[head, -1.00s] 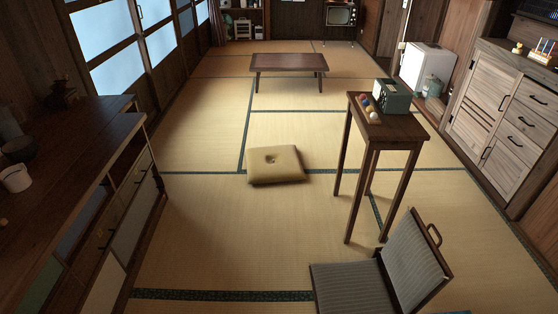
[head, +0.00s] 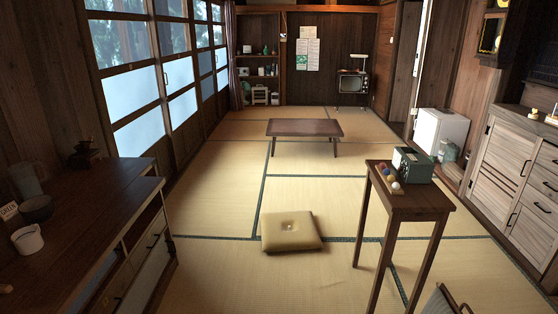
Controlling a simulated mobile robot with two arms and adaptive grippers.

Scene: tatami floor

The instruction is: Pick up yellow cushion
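The yellow cushion (head: 290,232) lies flat on the tatami floor in the middle of the head view, across a dark green mat border. It is square with a dimple at its centre. Nothing covers it or touches it from above. Neither of my grippers shows in the head view.
A tall narrow wooden table (head: 412,200) with a green radio (head: 412,165) and small balls stands right of the cushion. A chair's top edge (head: 443,300) shows at bottom right. A dark cabinet (head: 90,215) lines the left. A low table (head: 304,128) stands behind. Floor around the cushion's left is clear.

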